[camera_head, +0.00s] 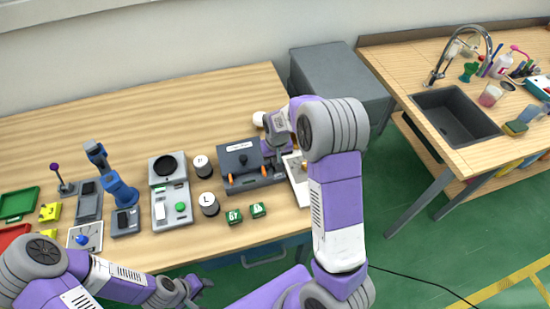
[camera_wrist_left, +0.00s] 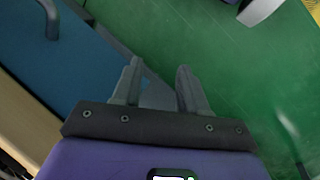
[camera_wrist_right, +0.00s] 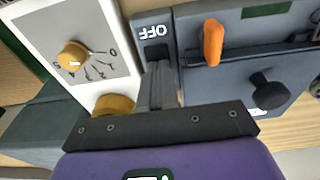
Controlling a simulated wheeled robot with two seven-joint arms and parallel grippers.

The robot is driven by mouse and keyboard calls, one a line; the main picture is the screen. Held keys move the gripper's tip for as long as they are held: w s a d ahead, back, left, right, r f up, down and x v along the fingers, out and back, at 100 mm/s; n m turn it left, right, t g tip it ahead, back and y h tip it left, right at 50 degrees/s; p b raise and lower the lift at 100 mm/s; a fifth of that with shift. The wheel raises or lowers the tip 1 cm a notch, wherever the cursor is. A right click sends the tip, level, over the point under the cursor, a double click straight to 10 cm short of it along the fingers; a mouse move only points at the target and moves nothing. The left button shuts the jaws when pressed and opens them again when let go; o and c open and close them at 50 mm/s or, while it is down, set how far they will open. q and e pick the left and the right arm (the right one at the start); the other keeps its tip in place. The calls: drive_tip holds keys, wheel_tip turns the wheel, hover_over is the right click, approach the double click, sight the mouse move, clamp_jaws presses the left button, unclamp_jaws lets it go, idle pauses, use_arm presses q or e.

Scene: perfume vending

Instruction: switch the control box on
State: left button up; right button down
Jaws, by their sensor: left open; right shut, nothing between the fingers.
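The dark grey box (camera_head: 238,158) with a black knob and orange levers stands on the wooden table; I take it as the control box. In the right wrist view, its end bears a dark switch (camera_wrist_right: 155,50) marked OFF, beside an orange lever (camera_wrist_right: 212,42) and the black knob (camera_wrist_right: 271,95). My right gripper (camera_wrist_right: 162,88) is shut and empty, its fingertips close below the OFF label; whether they touch the switch I cannot tell. In the head view its fingers are mostly hidden. My left gripper (camera_wrist_left: 159,72) is open and empty, off the table's front edge.
A white panel with a yellow dial knob (camera_wrist_right: 73,55) adjoins the box's switch end. Green blocks (camera_head: 234,216), a jar marked L (camera_head: 208,203) and a scale-like device (camera_head: 171,207) stand to the left. A sink (camera_head: 456,115) is on the right counter.

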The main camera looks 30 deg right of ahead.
drive_tip(key=r+p, duration=0.2)
drive_tip(key=r, duration=0.1)
drive_tip(key=r+p, duration=0.1)
drive_tip(key=p, duration=0.1)
drive_tip(key=shift+s+r, duration=0.3)
wheel_tip(320, 180, up, 9)
drive_tip(key=s, duration=0.1)
drive_tip(key=shift+a+r, duration=0.15)
drive_tip(key=shift+a, duration=0.05)
drive_tip(key=t+b, duration=0.1)
drive_tip(key=b, duration=0.3)
drive_tip(key=shift+r+b, duration=0.1)
drive_tip(key=shift+b, duration=0.3)
drive_tip(key=b+x, duration=0.2)
drive_tip(key=x, duration=1.2)
drive_tip(key=shift+d+b, duration=0.1)
drive_tip(key=shift+b, duration=0.3)
